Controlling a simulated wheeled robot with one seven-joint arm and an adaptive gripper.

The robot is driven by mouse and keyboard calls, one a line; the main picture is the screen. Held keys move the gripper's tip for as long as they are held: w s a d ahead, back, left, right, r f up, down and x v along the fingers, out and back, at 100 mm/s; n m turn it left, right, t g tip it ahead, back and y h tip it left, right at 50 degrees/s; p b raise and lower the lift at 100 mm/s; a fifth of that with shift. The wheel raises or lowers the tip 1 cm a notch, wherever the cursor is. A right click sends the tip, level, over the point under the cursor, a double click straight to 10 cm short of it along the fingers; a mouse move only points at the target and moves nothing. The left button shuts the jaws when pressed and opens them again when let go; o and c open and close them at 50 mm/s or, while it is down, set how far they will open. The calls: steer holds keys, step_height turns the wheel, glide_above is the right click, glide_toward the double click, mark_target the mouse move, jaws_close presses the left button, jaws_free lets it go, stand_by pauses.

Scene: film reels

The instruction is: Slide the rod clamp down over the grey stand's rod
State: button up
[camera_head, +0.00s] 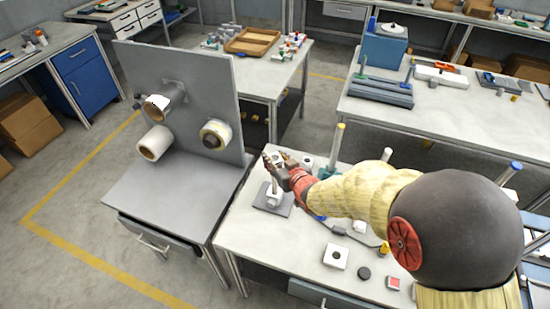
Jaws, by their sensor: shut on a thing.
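The grey stand (261,207) is on the near white table, close to its left edge, with its flat base lying level. Its upright rod (272,177) rises toward my gripper (274,159). A white piece sits low around or beside the rod; I cannot tell which. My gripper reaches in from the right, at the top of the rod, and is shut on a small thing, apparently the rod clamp. The fingers mostly hide the clamp, so I cannot tell whether it is around the rod or just above it.
A teal stand with a tall beige rod (337,142) is just right of my gripper. A white square block (336,256) and a dark disc (364,273) lie at the table's front. A grey upright panel (190,75) with film reels (155,143) stands to the left.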

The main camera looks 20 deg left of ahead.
steer(key=shift+f, duration=0.35)
steer(key=b, duration=0.5)
glide_above(276, 188)
steer(key=shift+w+a+f, duration=0.1)
steer(key=shift+w+f, duration=0.05)
steer(key=shift+f, duration=0.65)
steer(key=shift+w+a+f, duration=0.15)
steer(key=shift+f, duration=0.7)
steer(key=shift+w+a+f, duration=0.1)
steer(key=shift+w+f, duration=0.05)
steer(key=shift+f, duration=0.65)
steer(key=shift+f, duration=0.15)
steer(key=shift+f+b, duration=1.9)
steer(key=shift+f, duration=0.5)
steer(key=shift+f+b, duration=2)
steer(key=shift+f, duration=0.5)
